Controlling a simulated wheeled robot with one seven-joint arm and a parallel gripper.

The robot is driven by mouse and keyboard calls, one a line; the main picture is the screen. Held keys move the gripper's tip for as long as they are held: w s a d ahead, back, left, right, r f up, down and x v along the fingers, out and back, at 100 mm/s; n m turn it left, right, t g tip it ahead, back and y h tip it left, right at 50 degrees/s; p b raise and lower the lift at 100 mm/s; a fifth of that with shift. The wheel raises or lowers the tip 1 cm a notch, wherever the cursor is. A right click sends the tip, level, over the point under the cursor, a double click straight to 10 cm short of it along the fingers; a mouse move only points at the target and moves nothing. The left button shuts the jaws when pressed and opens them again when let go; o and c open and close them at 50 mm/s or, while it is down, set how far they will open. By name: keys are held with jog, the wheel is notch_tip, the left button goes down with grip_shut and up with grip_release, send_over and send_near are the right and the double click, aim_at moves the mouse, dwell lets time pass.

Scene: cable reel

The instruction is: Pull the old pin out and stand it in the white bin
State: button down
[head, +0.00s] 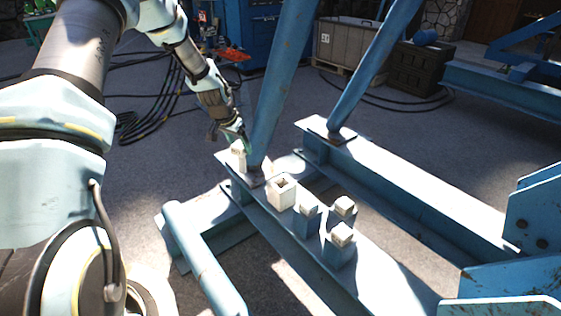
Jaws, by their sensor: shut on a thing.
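My gripper (235,136) is at the left end of the near blue beam, next to the foot of a slanted blue strut. It is shut on a pale, blocky pin (239,157), which I take to be the old pin. The pin looks upright; whether its lower end is still seated in the beam cannot be told. The white bin (280,196) is a small open square box on the beam, to the right of the gripper and nearer. Its dark opening faces up and no pin shows in it.
Several blue blocks with pale caps stand right of the bin, including a front one (339,246). The slanted blue strut (272,105) rises close beside my gripper. A second strut (365,75) stands behind. A blue tube (205,262) lies in front, and black cables (150,122) lie on the floor.

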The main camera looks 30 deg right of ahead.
jog(key=s+d+f+m+b, duration=0.1)
jog(key=d+f+m+b, duration=0.1)
jog(key=d, duration=0.5)
jog(key=s+d+f+m+g+h+b, duration=0.1)
jog(key=s+d+f+m+b, duration=0.1)
jog(key=d, duration=0.4)
jog(key=shift+s+d+f+b, duration=0.25)
jog(key=shift+d+f+b, duration=0.15)
jog(key=shift+f, duration=0.3)
jog(key=shift+a, duration=0.15)
jog(key=shift+f, duration=0.1)
jog(key=shift+f+b, duration=0.9)
jog(key=shift+f, duration=0.5)
jog(key=shift+f, duration=0.2)
jog(key=shift+f+b, duration=2)
jog(key=shift+f, duration=1.05)
jog(key=shift+f, duration=0.15)
